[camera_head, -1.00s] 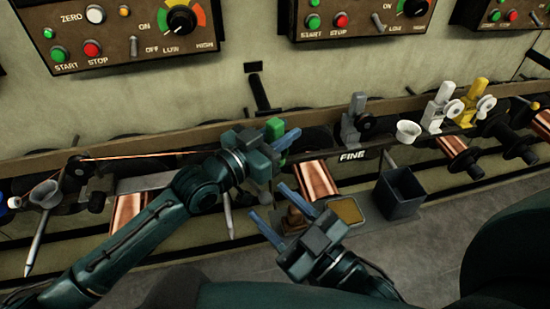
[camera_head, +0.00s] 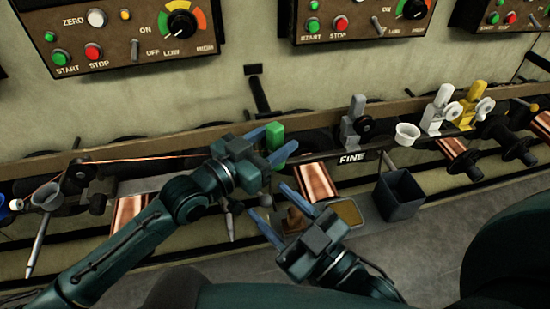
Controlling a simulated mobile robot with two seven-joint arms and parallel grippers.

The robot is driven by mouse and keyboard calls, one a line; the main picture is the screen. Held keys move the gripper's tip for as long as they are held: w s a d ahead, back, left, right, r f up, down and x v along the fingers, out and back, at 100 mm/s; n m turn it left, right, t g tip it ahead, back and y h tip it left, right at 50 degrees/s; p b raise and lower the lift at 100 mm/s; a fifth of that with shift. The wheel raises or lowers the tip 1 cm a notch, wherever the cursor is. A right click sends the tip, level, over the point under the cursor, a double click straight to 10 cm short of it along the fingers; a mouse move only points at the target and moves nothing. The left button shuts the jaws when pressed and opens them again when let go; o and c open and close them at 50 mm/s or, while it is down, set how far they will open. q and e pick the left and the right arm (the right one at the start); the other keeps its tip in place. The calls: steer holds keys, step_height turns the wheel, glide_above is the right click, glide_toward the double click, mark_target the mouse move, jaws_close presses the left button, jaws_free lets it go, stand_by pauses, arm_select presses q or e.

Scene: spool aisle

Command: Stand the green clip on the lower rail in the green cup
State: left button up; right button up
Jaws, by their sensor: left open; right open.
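My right gripper (camera_head: 272,203) is open and empty, lower down in front of the rails.
A grey clip (camera_head: 354,122), a white clip (camera_head: 437,108) and a yellow clip (camera_head: 470,103) stand along the rail to the right. A dark open bin (camera_head: 400,195) and a tan-topped tray (camera_head: 347,211) lie right of my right gripper. Copper spools (camera_head: 316,182) sit below the rail.

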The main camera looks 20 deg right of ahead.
arm_select(q)
steer(key=p+v, duration=0.1)
steer(key=v, duration=1)
steer(key=shift+p, duration=0.4)
arm_select(e)
steer(key=shift+d+f+g+h, duration=0.3)
steer(key=shift+d+h, duration=0.15)
steer(key=shift+h, duration=0.25)
steer(key=shift+a, duration=0.15)
